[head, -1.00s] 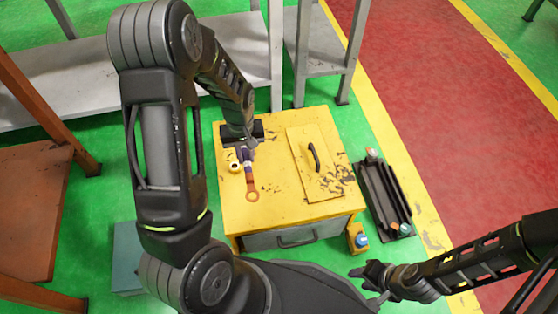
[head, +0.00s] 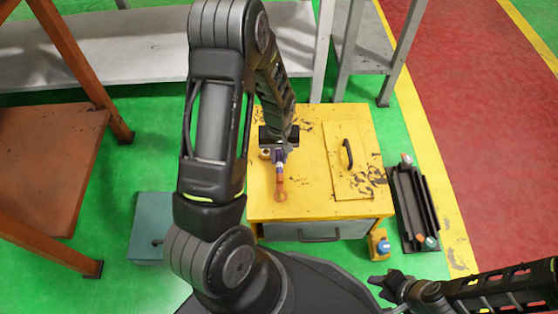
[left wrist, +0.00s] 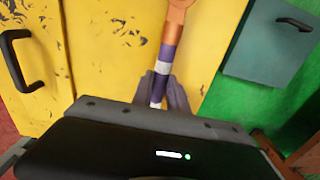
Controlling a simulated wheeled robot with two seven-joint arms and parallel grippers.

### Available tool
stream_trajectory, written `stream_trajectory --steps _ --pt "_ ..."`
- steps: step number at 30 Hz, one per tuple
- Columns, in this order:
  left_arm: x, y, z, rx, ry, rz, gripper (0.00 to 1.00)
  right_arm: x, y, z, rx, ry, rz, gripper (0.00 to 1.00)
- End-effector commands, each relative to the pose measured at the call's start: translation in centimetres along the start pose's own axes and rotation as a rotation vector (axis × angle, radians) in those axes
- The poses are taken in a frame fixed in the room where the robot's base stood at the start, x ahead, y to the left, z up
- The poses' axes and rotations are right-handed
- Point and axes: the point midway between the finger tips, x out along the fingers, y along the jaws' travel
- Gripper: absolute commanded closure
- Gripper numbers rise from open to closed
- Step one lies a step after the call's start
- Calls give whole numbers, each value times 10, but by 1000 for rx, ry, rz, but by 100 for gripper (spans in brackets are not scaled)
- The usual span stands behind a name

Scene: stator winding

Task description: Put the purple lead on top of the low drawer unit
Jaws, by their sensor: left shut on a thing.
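The purple lead (head: 280,182) has an orange ring end and a purple sleeve with white bands. It also shows in the left wrist view (left wrist: 166,55), with its ring end pointing away from the fingers. My left gripper (head: 278,154) is shut on its banded part. The low drawer unit (head: 300,205) is yellow and worn, and the lead is over the left part of its top. I cannot tell whether the lead touches the top. My right gripper (head: 380,287) is empty and looks open, low at the right, in front of the unit.
A panel with a black handle (head: 347,152) covers the right part of the unit's top. A teal box (head: 152,225) is at the left. Grey shelving (head: 120,65) stands behind.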

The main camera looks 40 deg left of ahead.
Motion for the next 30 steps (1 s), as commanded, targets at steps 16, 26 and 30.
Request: stream_trajectory --steps 16,26,30 --pt "27 0 0 0 -1 0 100 11 6 -3 4 7 3 64" --pt "26 0 0 0 -1 0 59 10 5 -3 4 8 3 64" --pt "26 0 0 0 0 0 59 10 5 -3 4 8 3 64"
